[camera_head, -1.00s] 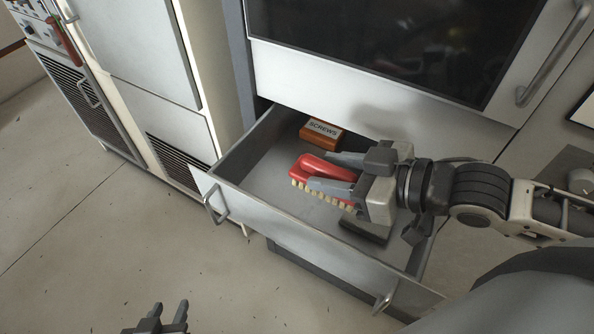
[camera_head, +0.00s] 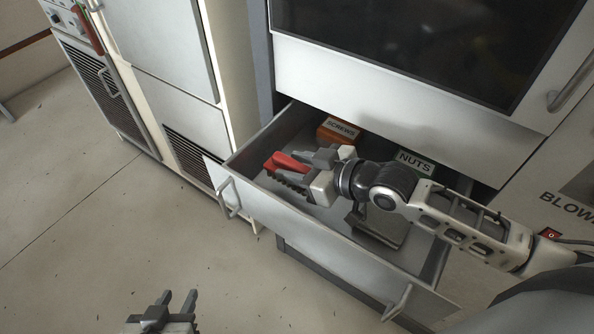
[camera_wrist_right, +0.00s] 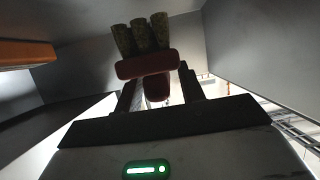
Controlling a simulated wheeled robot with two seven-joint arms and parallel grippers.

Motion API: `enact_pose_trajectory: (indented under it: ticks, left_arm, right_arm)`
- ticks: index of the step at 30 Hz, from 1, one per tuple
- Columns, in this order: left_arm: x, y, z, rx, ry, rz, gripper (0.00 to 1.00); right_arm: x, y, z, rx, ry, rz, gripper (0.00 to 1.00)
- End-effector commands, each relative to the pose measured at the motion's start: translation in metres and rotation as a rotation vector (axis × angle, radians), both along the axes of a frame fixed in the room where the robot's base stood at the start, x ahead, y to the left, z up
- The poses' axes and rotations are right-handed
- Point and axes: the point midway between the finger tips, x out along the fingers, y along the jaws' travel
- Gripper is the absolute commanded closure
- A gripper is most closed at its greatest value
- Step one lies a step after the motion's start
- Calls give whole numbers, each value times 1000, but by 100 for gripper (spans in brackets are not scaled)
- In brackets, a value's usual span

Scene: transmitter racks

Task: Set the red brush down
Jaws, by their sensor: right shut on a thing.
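The red brush (camera_head: 278,161) is in my right gripper (camera_head: 301,163), inside the open drawer (camera_head: 318,240) near its left end. Its bristles point down and toward the drawer front. I cannot tell whether they touch the drawer floor. In the right wrist view the brush (camera_wrist_right: 147,67) shows as a dark red body with bristle tufts, between the two fingers of the right gripper (camera_wrist_right: 156,88). My left gripper (camera_head: 175,303) is open and empty above the floor, at the bottom of the head view.
An orange box marked SCREWS (camera_head: 339,131) sits at the back of the drawer. A box marked NUTS (camera_head: 414,164) is further right, partly behind my arm. A dark object (camera_head: 380,229) lies in the drawer's right part. The drawer walls surround the brush.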

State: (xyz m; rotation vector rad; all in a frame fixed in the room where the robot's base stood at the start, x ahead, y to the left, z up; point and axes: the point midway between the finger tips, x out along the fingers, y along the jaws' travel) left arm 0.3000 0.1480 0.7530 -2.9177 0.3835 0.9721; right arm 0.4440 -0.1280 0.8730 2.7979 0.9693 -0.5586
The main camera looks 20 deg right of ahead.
Motion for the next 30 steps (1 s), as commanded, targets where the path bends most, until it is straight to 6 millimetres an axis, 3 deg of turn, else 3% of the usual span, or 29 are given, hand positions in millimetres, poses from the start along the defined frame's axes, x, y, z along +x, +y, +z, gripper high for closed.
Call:
enact_pose_trajectory:
  ticks: [4, 27, 28, 30]
  left_arm:
    - [3, 0, 2, 0, -7, 0, 64]
    - [-3, 0, -6, 1, 10, -1, 64]
    - [-3, 0, -6, 0, 11, -2, 64]
    - [-4, 0, -7, 0, 12, -2, 64]
  right_arm:
    - [-1, 0, -16, 0, 2, 1, 88]
    - [-1, 0, -30, 0, 0, 1, 88]
    - [-1, 0, -31, 0, 2, 1, 55]
    - [-2, 0, -31, -1, 3, 1, 39]
